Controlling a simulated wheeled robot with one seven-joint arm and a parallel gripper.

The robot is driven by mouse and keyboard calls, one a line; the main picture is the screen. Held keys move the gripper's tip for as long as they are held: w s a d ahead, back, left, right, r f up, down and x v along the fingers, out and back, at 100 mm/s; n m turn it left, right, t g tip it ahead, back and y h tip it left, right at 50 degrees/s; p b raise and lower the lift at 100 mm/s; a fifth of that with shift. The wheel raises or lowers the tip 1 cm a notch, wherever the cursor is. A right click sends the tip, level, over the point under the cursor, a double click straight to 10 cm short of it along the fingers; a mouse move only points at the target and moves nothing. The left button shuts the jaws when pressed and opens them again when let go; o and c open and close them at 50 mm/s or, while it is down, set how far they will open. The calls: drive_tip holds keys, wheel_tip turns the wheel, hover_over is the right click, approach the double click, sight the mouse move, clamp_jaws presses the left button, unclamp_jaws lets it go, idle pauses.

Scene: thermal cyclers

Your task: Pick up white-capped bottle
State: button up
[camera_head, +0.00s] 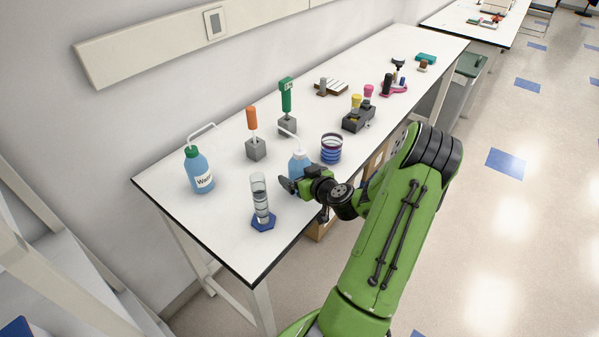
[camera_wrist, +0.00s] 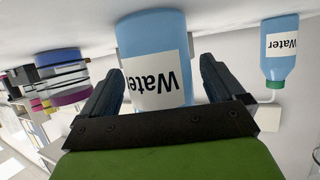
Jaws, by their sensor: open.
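The white-capped bottle (camera_head: 299,162) is a blue wash bottle with a white top and a bent spout, standing upright on the white table. My gripper (camera_head: 298,184) is at its near side and hides its lower part in the head view. In the wrist view, which is upside down, its blue body and "Water" label (camera_wrist: 157,82) show between the two dark fingers of my gripper (camera_wrist: 162,68). The fingers are open, one on each side of the bottle. I cannot tell whether either touches it. The bottle's cap is out of the wrist view.
A green-capped water bottle (camera_head: 199,172) stands to the left. A graduated cylinder (camera_head: 261,205) on a blue base stands close by at the front left. A stack of blue and purple rings (camera_head: 331,149) is just right of the bottle. Tools in grey blocks (camera_head: 256,149) stand behind.

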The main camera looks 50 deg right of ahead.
drive_tip(key=c, duration=0.7)
drive_tip(key=shift+r, duration=0.1)
wheel_tip(320, 180, up, 18)
drive_tip(key=p, duration=0.3)
